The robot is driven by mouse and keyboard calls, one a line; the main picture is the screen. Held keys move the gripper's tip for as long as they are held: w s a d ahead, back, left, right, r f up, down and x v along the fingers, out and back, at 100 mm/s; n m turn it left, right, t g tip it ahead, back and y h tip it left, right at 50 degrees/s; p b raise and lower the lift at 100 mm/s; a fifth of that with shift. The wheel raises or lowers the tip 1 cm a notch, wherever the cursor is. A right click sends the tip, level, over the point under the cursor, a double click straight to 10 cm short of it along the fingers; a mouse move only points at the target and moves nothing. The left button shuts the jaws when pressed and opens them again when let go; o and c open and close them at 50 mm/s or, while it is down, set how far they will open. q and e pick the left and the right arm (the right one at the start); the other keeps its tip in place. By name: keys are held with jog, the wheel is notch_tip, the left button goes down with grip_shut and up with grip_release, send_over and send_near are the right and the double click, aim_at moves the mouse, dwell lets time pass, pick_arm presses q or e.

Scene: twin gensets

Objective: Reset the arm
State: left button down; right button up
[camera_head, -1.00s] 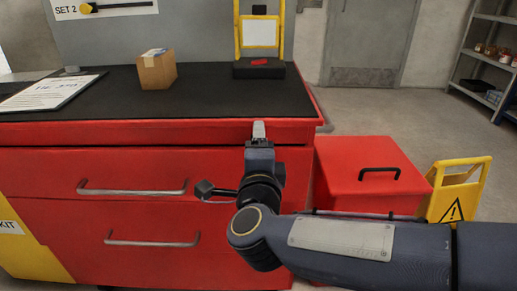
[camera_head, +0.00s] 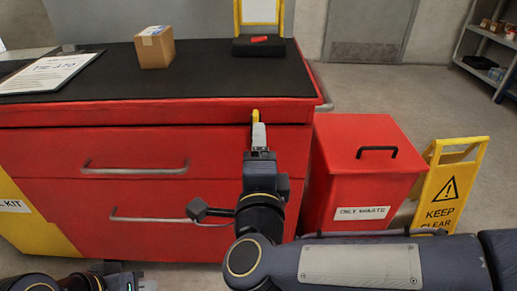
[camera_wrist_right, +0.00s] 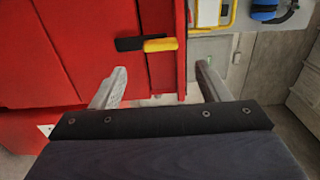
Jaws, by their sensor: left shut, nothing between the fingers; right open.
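My right arm comes in from the right in the head view. Its gripper (camera_head: 258,136) points away from me in front of the red cabinet's top drawer. The right wrist view shows its two fingers (camera_wrist_right: 158,88) spread, with nothing between them. Beyond them, a black-and-yellow bar (camera_wrist_right: 147,43) lies against a red surface. A small yellow piece (camera_head: 255,116) shows just past the fingertips in the head view; I cannot tell whether it is that bar. My left gripper (camera_head: 146,285) shows only partly at the bottom left, low in front of the cabinet, shut and empty.
The red cabinet (camera_head: 100,140) has a dark top holding a cardboard box (camera_head: 155,48), a clipboard (camera_head: 48,73) and a black stand (camera_head: 258,47). A red oily-waste bin (camera_head: 362,170) and a yellow floor sign (camera_head: 447,190) stand right. Shelving (camera_head: 490,45) is at the far right.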

jog(key=d+f+n+g+y, duration=0.2)
jog(key=d+n+g+y, duration=0.1)
jog(key=d+n+y, duration=0.6)
jog(key=s+d+f+n+g+h, duration=0.6)
jog(key=s+d+f+g, duration=0.4)
jog(key=s+f, duration=0.55)
notch_tip(320, 180, up, 35)
jog(key=d+n+p, duration=0.1)
jog(key=p, duration=3.4)
jog(key=shift+s+r+n+t+y, duration=0.2)
jog(key=shift+s+n+t+y, duration=0.1)
jog(key=shift+y, duration=0.1)
